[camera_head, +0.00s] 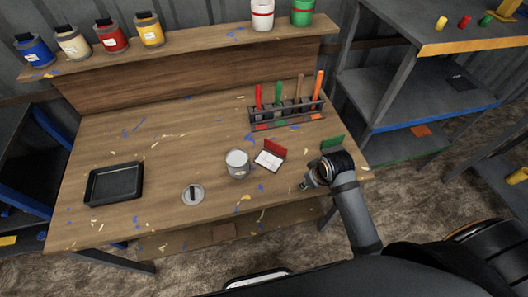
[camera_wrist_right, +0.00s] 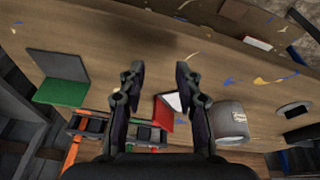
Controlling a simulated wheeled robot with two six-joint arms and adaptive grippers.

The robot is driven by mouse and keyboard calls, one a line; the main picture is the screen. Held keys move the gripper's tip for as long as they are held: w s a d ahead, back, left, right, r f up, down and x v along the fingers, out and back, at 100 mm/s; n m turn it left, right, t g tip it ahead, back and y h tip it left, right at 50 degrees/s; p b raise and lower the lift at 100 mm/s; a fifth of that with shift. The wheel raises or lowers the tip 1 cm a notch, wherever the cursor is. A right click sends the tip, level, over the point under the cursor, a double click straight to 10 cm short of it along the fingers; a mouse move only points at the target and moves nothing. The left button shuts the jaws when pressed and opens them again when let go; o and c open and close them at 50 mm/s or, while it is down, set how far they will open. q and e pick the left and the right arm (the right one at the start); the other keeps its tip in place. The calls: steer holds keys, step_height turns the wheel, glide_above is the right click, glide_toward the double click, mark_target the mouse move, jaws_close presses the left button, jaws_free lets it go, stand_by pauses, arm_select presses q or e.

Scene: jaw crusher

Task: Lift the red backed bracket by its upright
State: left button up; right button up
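The red backed bracket has a red upright (camera_head: 275,148) and a pale, marked base plate (camera_head: 268,160); it stands on the wooden workbench (camera_head: 150,205). My right gripper (camera_head: 308,184) is above the bench, to the right of and nearer than the bracket. In the right wrist view the gripper (camera_wrist_right: 159,78) is open, with nothing between its fingertips. There the red upright (camera_wrist_right: 162,114) shows between the fingers, farther down the picture, and the right finger partly hides the bracket. My left gripper is not in view.
A grey can (camera_head: 237,165) stands left of the bracket. A green backed bracket (camera_head: 333,143) is behind my right wrist. A tool rack (camera_head: 288,116) stands behind. The bench's front left is mostly clear, with scattered chips.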

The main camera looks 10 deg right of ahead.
steer(key=w+a+r+n+y, duration=0.1)
steer(key=w+a+r+n, duration=0.1)
steer(key=w, duration=0.6)
steer(key=n+y, duration=0.2)
steer(key=n, duration=0.2)
glide_toward(276, 144)
steer(key=w, duration=0.1)
steer(key=p+x, duration=0.1)
steer(key=x, duration=0.5)
steer(key=shift+s, duration=0.1)
steer(key=f, duration=0.2)
steer(key=a+f+p, duration=0.1)
steer(key=shift+f, duration=0.4)
steer(key=shift+w+a+f, duration=0.15)
steer(key=shift+w+f, duration=0.15)
steer(key=shift+f, duration=0.1)
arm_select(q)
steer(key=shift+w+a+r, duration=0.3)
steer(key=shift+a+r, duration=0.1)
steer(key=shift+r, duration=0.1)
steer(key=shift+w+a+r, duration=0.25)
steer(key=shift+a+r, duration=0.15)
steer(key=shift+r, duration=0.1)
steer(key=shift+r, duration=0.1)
arm_select(e)
steer(key=shift+f, duration=0.2)
